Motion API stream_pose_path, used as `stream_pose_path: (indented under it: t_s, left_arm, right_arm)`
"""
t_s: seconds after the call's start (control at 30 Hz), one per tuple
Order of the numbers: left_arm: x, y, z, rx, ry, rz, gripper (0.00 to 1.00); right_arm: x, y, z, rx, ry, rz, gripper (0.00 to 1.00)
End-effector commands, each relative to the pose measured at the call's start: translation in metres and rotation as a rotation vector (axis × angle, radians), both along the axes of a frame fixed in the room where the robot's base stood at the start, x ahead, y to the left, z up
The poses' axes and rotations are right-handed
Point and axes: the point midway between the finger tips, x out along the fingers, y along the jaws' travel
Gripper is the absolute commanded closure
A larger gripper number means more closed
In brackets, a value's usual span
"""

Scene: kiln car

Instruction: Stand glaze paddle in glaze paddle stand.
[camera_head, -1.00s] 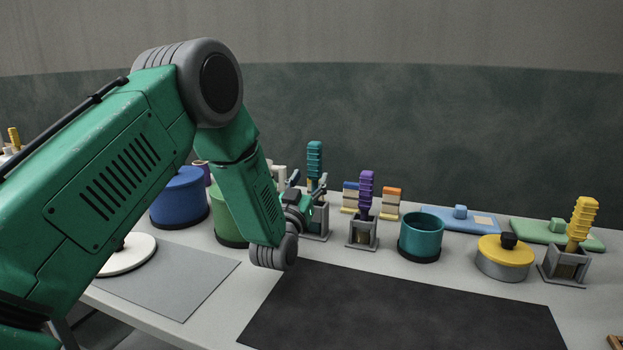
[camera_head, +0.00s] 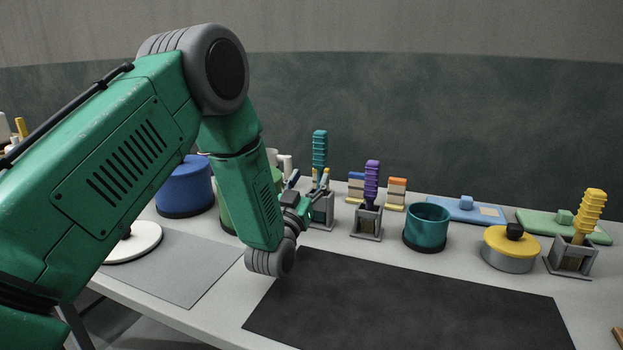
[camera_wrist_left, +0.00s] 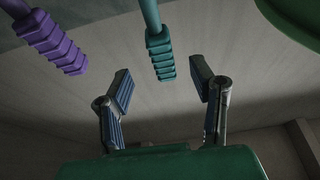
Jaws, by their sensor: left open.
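A glaze paddle with a ribbed teal handle (camera_head: 320,149) stands upright, its lower end at a grey stand (camera_head: 323,211) partly hidden by my gripper. Paddles with a purple handle (camera_head: 372,180) and a yellow handle (camera_head: 590,211) stand in similar grey stands (camera_head: 367,222) (camera_head: 573,258). My left gripper (camera_head: 309,181) is open, just below and left of the teal handle. In the left wrist view, the teal handle (camera_wrist_left: 160,54) shows between the spread fingers (camera_wrist_left: 163,82), apart from both; the purple handle (camera_wrist_left: 55,44) is off to the left. My right gripper is not in view.
A teal pot (camera_head: 427,229) and a yellow-lidded grey pot (camera_head: 510,250) stand right of the purple paddle. A blue pot (camera_head: 185,190) and a partly hidden green one are at left. Small blocks stand behind. The dark mat (camera_head: 410,305) in front is bare.

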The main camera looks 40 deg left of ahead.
Motion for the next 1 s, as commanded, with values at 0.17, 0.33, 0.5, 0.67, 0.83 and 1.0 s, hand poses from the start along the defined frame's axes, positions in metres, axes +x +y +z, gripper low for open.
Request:
stream_pose_path:
  t_s: [0.17, 0.33, 0.5, 0.67, 0.83, 1.0]
  left_arm:
    - [-0.007, -0.002, -0.003, 0.0, 0.0, 0.0, 0.5]
    - [-0.013, -0.003, -0.005, 0.0, 0.001, 0.0, 0.5]
    - [-0.016, -0.004, -0.006, 0.0, 0.0, 0.0, 0.5]
    - [-0.016, -0.004, -0.006, 0.0, -0.001, 0.0, 0.5]
    - [-0.017, -0.004, -0.006, 0.0, 0.0, 0.0, 0.5]
    - [-0.03, -0.007, -0.014, -0.001, 0.005, 0.0, 0.5]
  right_arm:
    - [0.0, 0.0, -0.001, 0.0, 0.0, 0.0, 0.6]
    - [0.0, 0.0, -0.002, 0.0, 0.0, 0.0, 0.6]
    - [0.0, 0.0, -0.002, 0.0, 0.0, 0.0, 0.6]
    - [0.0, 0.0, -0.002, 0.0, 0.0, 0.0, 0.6]
    - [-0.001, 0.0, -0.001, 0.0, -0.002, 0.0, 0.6]
    - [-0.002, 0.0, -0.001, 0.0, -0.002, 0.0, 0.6]
